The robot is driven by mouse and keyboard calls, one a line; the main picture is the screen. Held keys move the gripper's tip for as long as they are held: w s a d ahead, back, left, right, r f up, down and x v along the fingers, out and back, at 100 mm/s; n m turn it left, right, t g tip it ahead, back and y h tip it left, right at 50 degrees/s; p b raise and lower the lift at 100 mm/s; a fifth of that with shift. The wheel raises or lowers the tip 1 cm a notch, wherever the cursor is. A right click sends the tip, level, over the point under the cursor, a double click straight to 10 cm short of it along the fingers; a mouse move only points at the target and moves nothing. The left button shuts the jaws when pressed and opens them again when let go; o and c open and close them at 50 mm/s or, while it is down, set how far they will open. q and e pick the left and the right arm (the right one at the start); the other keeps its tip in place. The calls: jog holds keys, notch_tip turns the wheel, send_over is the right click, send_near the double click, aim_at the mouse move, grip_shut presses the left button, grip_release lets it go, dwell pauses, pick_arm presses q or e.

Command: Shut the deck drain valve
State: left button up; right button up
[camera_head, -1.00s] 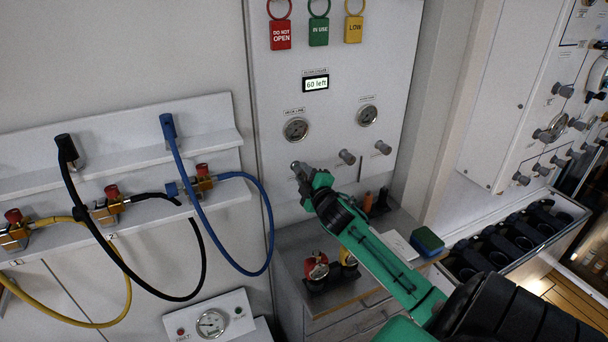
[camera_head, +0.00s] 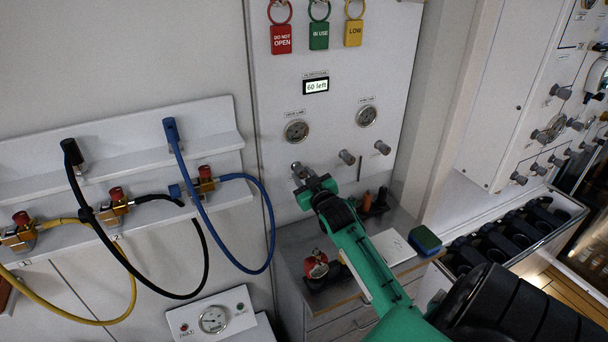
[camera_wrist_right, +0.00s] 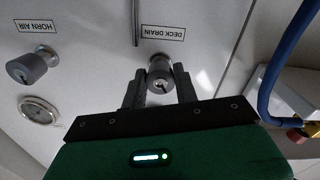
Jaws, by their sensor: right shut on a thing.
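The deck drain valve is a grey round knob (camera_head: 297,167) low on the left of the white panel. In the right wrist view, which shows the panel upside down, the same knob (camera_wrist_right: 160,72) sits beside its DECK DRAIN label. My right gripper (camera_head: 303,178) reaches up to the knob from below right. In the right wrist view its two dark fingers (camera_wrist_right: 159,88) stand on either side of the knob and are shut on it. The knob's base is partly hidden. My left gripper is not in view.
Two more grey knobs (camera_head: 346,157) (camera_head: 382,147) and two gauges (camera_head: 296,131) (camera_head: 367,116) are close by on the panel. Blue, black and yellow hoses hang at the left. A cabinet top (camera_head: 395,222) with small items lies below the arm.

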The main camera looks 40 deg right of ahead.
jog(key=m+p, duration=0.1)
jog(key=m, duration=0.2)
jog(key=shift+a+f+m+p, duration=0.15)
jog(key=shift+m+p, duration=0.15)
jog(key=shift+m, duration=1.4)
jog(key=o, duration=1)
notch_tip(320, 180, up, 20)
jog(key=b, duration=0.5)
